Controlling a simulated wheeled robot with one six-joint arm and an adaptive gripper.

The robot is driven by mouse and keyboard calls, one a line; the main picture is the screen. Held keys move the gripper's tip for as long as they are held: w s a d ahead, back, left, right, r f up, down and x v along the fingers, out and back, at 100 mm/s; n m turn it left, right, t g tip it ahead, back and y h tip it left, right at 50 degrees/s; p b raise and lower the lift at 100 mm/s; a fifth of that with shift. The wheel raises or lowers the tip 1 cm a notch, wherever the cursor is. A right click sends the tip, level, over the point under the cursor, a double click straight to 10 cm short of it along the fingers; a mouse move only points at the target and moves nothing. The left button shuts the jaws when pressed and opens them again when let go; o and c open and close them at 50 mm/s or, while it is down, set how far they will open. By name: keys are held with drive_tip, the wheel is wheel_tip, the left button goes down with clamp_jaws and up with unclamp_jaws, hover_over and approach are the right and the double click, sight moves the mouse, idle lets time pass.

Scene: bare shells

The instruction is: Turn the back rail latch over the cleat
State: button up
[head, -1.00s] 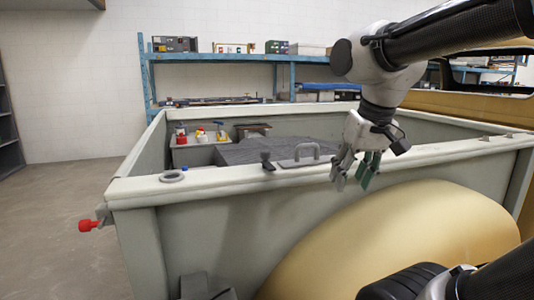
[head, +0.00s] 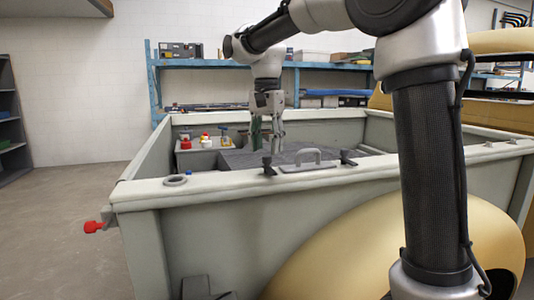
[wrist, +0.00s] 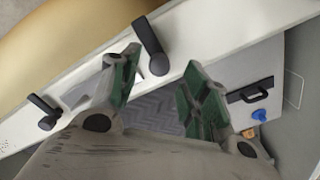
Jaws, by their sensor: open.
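My gripper (head: 266,147) is open and empty, pointing down over the bed just beyond the near rail (head: 225,185). Two black latches stand on that rail: a left one (head: 268,166) and a right one (head: 348,159), on either side of a grey handle plate (head: 308,165). In the wrist view the left latch (wrist: 151,46) is close to my open fingers (wrist: 163,65), without visible contact. The right latch (wrist: 45,112) lies farther off at the left. A finger hides part of the handle plate there. I cannot make out which piece is the cleat.
A compartment with red, yellow and blue-topped items (head: 205,142) sits in the bed's far left. A tan fender (head: 345,250) bulges below the rail. A red-tipped fitting (head: 92,227) juts out at the left corner. A blue shelf (head: 200,62) stands behind.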

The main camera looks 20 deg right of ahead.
sight(269, 167)
drive_tip(key=shift+f, duration=1.45)
clamp_jaws()
